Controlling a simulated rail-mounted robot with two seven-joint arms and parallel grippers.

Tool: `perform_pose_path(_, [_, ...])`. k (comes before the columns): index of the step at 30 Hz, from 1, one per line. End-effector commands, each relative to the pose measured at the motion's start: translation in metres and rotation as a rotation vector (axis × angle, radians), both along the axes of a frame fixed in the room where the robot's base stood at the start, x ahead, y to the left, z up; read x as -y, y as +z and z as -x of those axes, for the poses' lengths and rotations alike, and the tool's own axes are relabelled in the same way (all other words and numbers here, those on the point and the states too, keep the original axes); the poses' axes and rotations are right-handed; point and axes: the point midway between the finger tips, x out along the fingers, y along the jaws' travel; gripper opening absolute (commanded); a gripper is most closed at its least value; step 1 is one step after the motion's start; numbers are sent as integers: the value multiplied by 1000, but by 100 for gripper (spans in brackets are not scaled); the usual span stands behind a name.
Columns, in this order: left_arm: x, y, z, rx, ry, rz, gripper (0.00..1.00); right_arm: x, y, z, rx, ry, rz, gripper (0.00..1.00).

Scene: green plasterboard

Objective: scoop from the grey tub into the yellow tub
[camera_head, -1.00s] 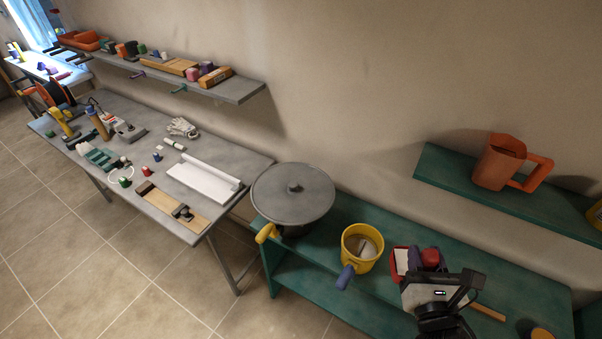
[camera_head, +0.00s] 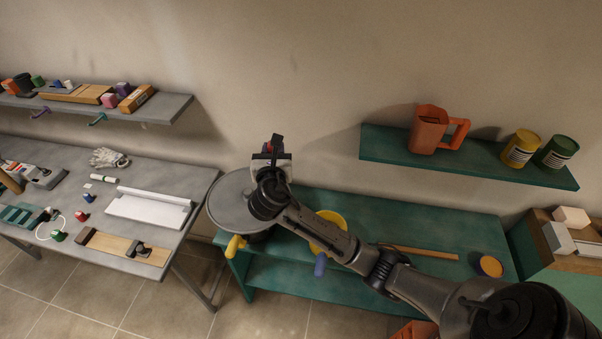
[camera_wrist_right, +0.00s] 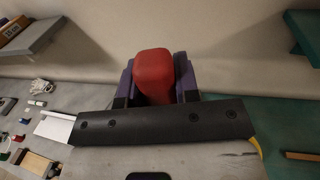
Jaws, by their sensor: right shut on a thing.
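The grey tub (camera_head: 226,203) stands at the left end of the green bench, with a flat round grey top and a yellow handle (camera_head: 235,245). The yellow tub (camera_head: 337,217) with a blue-purple handle (camera_head: 320,264) is to its right, mostly hidden by my right arm. My right gripper (camera_head: 270,151) is over the back right side of the grey tub's top. In the wrist view my right gripper (camera_wrist_right: 152,88) has its purple fingers shut on a red block-shaped part (camera_wrist_right: 153,75). What lies beyond the red part is hidden. My left gripper is not in view.
An orange jug (camera_head: 429,130), a yellow can (camera_head: 520,148) and a green can (camera_head: 557,152) stand on the green wall shelf. A wooden stick (camera_head: 425,253) and a round orange-topped thing (camera_head: 490,265) lie on the green bench (camera_head: 440,225). A cluttered grey table (camera_head: 195,195) stands left.

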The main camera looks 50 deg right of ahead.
Motion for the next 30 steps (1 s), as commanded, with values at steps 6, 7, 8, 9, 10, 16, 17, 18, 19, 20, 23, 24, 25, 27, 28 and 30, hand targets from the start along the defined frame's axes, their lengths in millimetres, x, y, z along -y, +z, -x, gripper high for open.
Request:
perform_pose_path(6, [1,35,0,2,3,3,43,106,-9,15,-20,-570,-36,5])
perform_pose_path(7, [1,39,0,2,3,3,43,115,-13,20,-20,-640,-39,5])
perform_pose_path(8, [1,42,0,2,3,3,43,122,-17,24,-20,-707,-43,5])
perform_pose_path(9, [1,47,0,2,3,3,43,130,-23,30,-22,-796,-50,5])
perform_pose_path(10, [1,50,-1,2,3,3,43,135,-27,35,-21,-860,-54,5])
perform_pose_path(16, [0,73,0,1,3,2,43,136,-58,62,-16,-1222,-84,5])
perform_pose_path(17, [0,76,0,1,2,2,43,132,-62,65,-14,-1264,-89,5])
perform_pose_path(18, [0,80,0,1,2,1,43,126,-66,68,-13,-1316,-95,5])
perform_pose_path(19, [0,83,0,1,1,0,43,120,-70,71,-11,-1352,-98,5])
perform_pose_path(20, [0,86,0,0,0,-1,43,114,-73,72,-10,-1386,-102,5])
perform_pose_path(23, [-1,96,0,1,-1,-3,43,89,-81,76,-4,-1475,-116,5])
perform_pose_path(24, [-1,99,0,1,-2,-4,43,79,-83,77,-1,-1500,-120,5])
perform_pose_path(25, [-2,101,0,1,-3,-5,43,72,-85,77,1,-1513,-122,5])
perform_pose_path(27, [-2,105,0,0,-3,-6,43,57,-87,77,6,-1536,-126,5])
perform_pose_path(28, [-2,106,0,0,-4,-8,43,52,-87,77,7,-1543,-130,5])
perform_pose_path(30, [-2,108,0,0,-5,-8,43,43,-89,77,10,-1551,-131,5])
